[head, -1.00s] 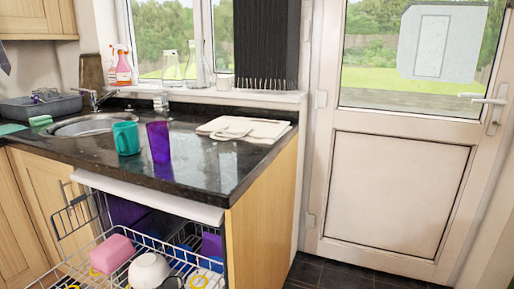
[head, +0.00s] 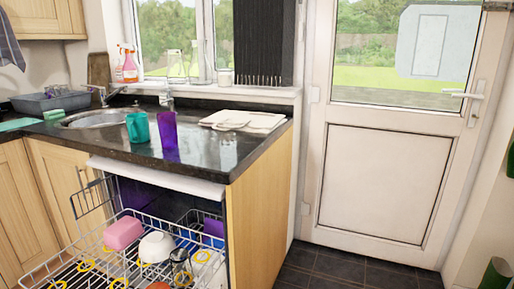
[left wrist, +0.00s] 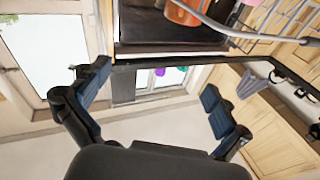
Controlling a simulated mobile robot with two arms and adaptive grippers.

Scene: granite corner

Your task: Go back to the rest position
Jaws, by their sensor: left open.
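My left gripper (left wrist: 156,92) shows in the left wrist view with its two dark fingers spread wide apart. Nothing is between the fingers. The picture there is tilted, and the room lies beyond the fingers. Neither gripper shows in the head view, and my right gripper is in no frame.
A teal mug (head: 137,127) and purple cup (head: 167,130) stand on the dark counter (head: 100,140). Dark floor (head: 335,272) before the door (head: 385,180) is clear.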

